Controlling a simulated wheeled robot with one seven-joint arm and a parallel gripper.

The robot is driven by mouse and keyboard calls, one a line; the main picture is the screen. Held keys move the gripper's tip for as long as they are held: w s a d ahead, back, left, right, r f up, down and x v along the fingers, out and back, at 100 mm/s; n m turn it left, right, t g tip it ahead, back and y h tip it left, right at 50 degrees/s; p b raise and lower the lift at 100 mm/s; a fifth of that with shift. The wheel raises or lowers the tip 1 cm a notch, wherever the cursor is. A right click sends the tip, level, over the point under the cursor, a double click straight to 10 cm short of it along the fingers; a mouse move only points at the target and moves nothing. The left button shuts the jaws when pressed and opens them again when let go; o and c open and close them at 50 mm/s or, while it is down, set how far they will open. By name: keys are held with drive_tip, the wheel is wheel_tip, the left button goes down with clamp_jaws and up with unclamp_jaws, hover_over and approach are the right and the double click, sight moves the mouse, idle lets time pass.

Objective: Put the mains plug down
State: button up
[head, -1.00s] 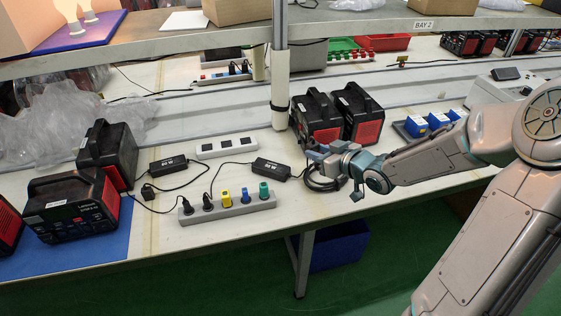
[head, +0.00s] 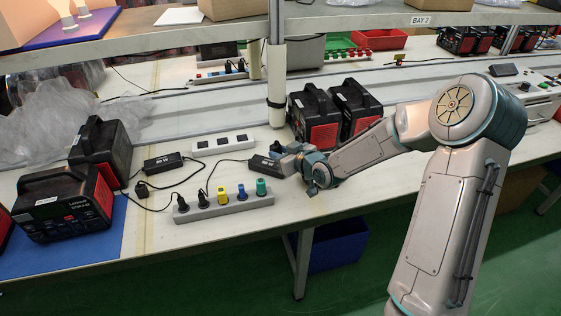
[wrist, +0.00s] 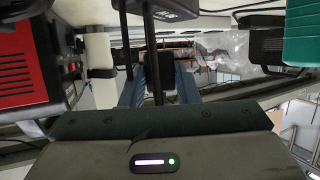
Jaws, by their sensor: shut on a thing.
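My gripper (head: 283,152) is over the bench, just right of the right-hand black adapter (head: 262,166). In the wrist view its blue fingers (wrist: 159,90) are shut on a dark block, which I take as the mains plug (wrist: 159,70). A black cable runs up in front of it. In the head view the held plug is hidden by the gripper, and I cannot tell whether it touches the bench. A grey socket strip (head: 218,208) with black, yellow, blue and green plugs lies to the left. Another black plug (head: 142,190) lies loose near the left adapter (head: 163,162).
A white socket strip (head: 222,144) lies behind the adapters. Black-and-red power units (head: 315,118) stand behind my gripper; others (head: 65,205) stand on a blue mat at left. A shelf post (head: 276,85) rises behind. The bench front right of the grey strip is clear.

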wheel_tip(320, 180, down, 3)
drive_tip(key=shift+f, duration=0.1)
drive_tip(key=shift+f+b, duration=0.6)
drive_tip(key=shift+b, duration=0.15)
drive_tip(key=o, duration=1)
drive_tip(key=shift+r, duration=0.1)
